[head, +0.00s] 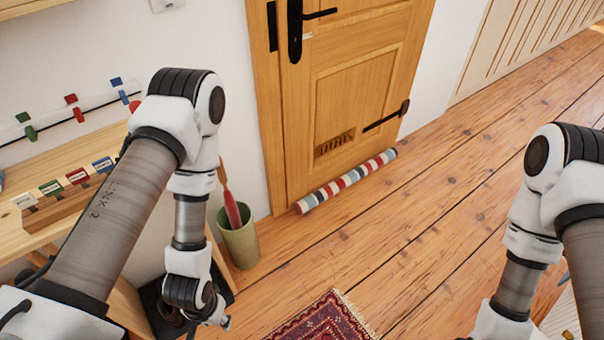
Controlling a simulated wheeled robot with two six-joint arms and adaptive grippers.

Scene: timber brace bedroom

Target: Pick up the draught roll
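The draught roll (346,181) is a long thin roll with red, white and grey-blue bands. It lies on the floor along the foot of the wooden door (358,82). My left arm comes in from the left and bends down to its wrist near the bottom of the head view. The fingers of my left gripper are mostly hidden behind the wrist and cannot be made out. My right arm stands at the right edge, and its gripper lies outside the view. Both arms are well apart from the roll.
A green bin (240,244) with a red-handled item stands left of the door. A patterned red rug (322,322) lies at the bottom centre. A wooden shelf (60,165) with coloured tags is at the left. The plank floor (450,210) right of the roll is clear.

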